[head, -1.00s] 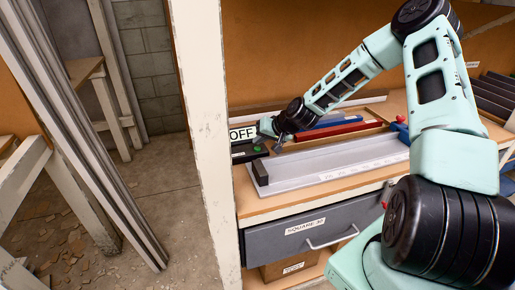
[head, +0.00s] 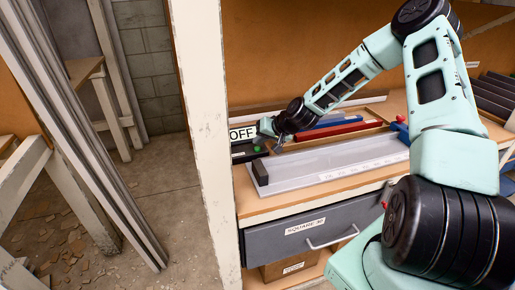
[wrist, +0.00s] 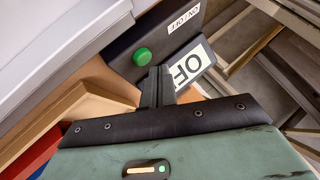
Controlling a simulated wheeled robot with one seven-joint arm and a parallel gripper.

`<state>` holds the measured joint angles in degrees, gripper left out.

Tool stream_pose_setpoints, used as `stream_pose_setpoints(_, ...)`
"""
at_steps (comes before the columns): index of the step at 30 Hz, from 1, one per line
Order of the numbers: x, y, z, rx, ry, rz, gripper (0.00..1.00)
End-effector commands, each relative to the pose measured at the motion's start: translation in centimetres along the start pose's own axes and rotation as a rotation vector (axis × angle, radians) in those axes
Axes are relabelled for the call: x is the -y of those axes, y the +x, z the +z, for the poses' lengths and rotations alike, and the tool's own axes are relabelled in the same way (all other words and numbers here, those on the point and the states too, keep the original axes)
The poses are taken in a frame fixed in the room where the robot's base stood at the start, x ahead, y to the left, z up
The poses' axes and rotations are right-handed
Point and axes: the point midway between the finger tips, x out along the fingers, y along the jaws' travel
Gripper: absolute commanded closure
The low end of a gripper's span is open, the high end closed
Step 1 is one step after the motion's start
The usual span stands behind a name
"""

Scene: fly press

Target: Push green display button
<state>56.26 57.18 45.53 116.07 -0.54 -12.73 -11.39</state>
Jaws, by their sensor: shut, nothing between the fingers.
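The green button (wrist: 142,56) is a round raised knob on a dark box (wrist: 160,34) with an ON/OFF label (wrist: 183,17). In the head view the green button (head: 257,149) is a small spot left of my gripper (head: 277,148). A white display sign reading OFF (head: 242,133) is above it; in the wrist view the OFF sign (wrist: 193,65) is partly hidden by my fingers. My gripper (wrist: 158,74) is shut and empty. Its fingertips are beside the button, just below and right of it in the wrist view, with no clear contact.
A white post (head: 207,130) stands close left of the box. A long grey tray (head: 330,160), a red bar (head: 325,131) and a blue bar (head: 335,121) lie on the bench. A grey drawer (head: 310,228) is below.

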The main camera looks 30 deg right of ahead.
Motion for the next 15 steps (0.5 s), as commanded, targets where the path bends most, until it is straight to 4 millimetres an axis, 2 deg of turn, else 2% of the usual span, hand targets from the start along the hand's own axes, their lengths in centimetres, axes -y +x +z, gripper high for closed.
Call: stream_pose_setpoints(15, -0.41, 0.57, 0.42, 0.000, 0.000, 0.000, 1.00)
